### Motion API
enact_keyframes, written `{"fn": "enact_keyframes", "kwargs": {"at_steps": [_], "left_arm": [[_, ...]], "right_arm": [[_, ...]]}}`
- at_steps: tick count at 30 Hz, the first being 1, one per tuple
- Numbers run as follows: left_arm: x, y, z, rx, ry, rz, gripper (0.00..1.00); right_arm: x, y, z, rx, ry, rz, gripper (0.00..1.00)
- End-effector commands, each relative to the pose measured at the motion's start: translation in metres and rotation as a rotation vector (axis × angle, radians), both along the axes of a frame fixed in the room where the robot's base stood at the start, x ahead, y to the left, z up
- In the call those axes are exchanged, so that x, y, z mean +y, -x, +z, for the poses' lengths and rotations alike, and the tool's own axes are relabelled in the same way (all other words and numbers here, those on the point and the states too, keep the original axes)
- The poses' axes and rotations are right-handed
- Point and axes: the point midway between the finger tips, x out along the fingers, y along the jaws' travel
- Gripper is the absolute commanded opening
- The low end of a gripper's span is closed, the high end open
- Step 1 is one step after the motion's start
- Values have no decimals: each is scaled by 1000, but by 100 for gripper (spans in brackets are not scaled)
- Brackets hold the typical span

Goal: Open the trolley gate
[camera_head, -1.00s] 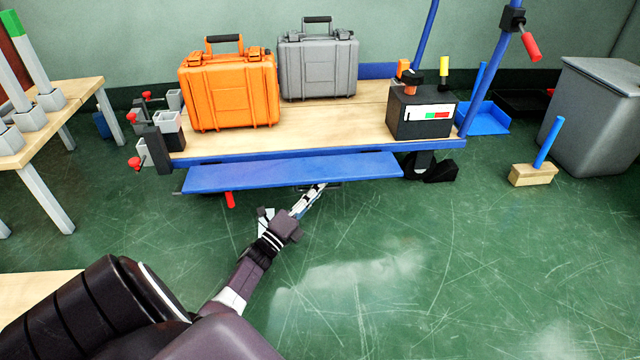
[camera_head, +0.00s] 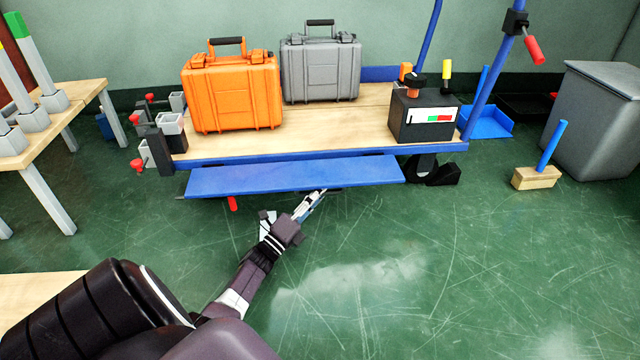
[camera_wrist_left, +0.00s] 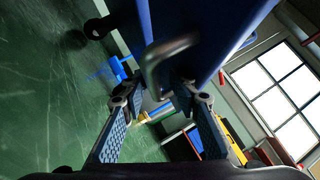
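The trolley gate (camera_head: 290,177) is a long blue panel along the near side of the trolley (camera_head: 330,148). It juts out towards me below the wooden deck. My left gripper (camera_head: 318,194) is at the panel's near lower edge, its tips partly hidden under it. In the left wrist view the gripper (camera_wrist_left: 160,100) is open, its two fingers spread apart. A dark U-shaped handle (camera_wrist_left: 150,68) on the blue panel (camera_wrist_left: 195,30) stands just ahead, between the fingertips. I cannot tell whether a finger touches it. My right gripper is not in view.
An orange case (camera_head: 232,92), a grey case (camera_head: 320,68) and a black box (camera_head: 424,116) stand on the deck. Red-handled clamps (camera_head: 139,165) are at its left end. A wooden brush (camera_head: 537,177) and grey bin (camera_head: 598,120) stand right. The near floor is clear.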

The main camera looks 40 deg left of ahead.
Motion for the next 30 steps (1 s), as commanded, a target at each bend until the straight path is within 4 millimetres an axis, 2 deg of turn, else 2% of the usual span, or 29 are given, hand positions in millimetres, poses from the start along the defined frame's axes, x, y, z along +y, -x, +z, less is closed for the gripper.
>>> {"fn": "enact_keyframes", "kwargs": {"at_steps": [8,21,30], "left_arm": [[1,0,13,-4,-2,1,29],[1,0,77,-9,-3,0,29],[0,0,102,-7,-2,-2,29]], "right_arm": [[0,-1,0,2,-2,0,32],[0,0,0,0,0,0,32],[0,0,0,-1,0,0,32]]}}
